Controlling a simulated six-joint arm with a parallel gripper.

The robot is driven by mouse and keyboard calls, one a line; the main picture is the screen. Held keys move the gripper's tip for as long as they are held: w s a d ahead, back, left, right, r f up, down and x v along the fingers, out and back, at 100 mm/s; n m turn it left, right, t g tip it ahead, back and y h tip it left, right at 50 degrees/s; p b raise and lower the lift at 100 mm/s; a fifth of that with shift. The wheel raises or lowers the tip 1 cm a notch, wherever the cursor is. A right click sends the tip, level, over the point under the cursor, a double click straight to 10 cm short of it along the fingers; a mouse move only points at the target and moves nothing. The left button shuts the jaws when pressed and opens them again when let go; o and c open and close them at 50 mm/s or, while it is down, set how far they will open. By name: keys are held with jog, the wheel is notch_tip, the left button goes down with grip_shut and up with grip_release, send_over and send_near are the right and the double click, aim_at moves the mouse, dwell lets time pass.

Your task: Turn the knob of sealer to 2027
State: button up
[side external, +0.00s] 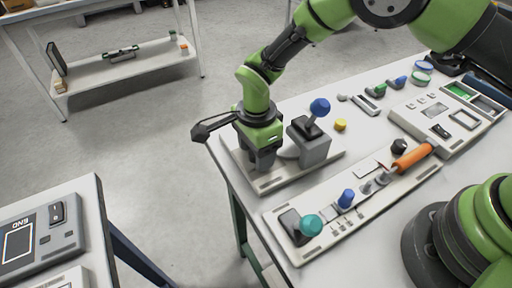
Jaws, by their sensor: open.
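My gripper (263,163) points down at the left end of a pale base plate (275,183), beside a grey box (310,148) with a blue ball-topped lever (320,107). Its jaws are open; whether anything stands between them is hidden. I cannot tell for sure which device is the sealer, and no 2027 marking is legible. A long pale panel (325,237) in front carries a teal knob (311,225), a blue knob (346,198), a black knob (399,146) and an orange handle (413,157).
A yellow knob (340,125) stands behind the grey box. A pale panel with trays (432,118) lies at the right. Another table (85,195) with a grey switch device (42,238) is at lower left. A shelf table (125,75) stands far back, with open floor between.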

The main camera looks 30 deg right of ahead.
jog(key=c, duration=0.9)
jog(key=shift+m, duration=1.6)
jog(key=shift+c, duration=0.2)
jog(key=shift+r, duration=0.1)
jog(key=o, duration=0.9)
jog(key=shift+o, duration=0.2)
notch_tip(320, 180, up, 10)
